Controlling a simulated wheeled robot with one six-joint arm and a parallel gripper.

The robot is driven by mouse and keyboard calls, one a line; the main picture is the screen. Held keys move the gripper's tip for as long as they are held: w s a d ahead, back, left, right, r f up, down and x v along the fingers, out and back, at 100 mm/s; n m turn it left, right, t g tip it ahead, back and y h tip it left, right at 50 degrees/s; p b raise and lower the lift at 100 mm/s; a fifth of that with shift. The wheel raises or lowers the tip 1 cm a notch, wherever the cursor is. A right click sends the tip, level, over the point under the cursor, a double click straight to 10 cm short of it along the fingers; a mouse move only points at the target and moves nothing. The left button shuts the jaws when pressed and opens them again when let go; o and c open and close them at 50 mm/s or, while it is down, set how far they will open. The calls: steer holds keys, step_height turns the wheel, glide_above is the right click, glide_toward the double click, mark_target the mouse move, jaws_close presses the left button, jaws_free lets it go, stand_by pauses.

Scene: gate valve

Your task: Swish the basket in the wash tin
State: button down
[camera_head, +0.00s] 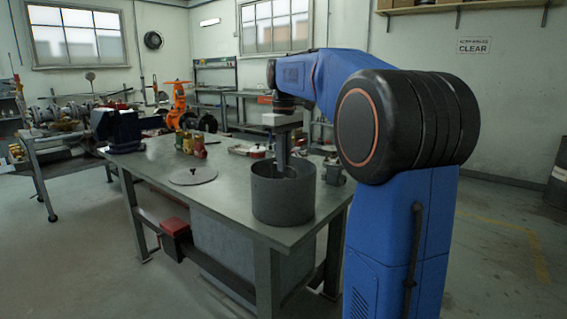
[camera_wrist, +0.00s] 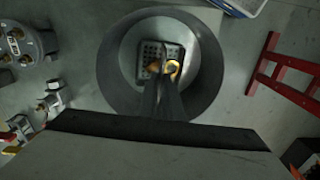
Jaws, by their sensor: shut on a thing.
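The wash tin (camera_head: 283,202) is a round, dark grey, open-topped tin standing upright near the front right corner of the metal workbench. In the wrist view the wash tin (camera_wrist: 114,70) is seen from above. The basket (camera_wrist: 148,52), small, square and perforated, is inside it with shiny brass-coloured pieces in it. My gripper (camera_head: 283,168) points straight down into the tin, its fingers near the rim's middle. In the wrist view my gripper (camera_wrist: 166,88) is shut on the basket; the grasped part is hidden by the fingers. I cannot tell whether the basket touches the bottom.
A flat grey disc (camera_head: 193,176) lies left of the tin on the workbench (camera_head: 235,210). Small red, yellow and green fittings (camera_head: 194,145) stand behind it. A blue vise (camera_head: 115,124) is at the far left. A red frame (camera_wrist: 284,72) lies right of the tin in the wrist view.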

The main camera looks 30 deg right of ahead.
steer(key=shift+r, duration=0.1)
step_height(320, 180, up, 13)
steer(key=shift+r, duration=0.15)
stand_by(2.8)
steer(key=shift+r, duration=0.15)
stand_by(4.1)
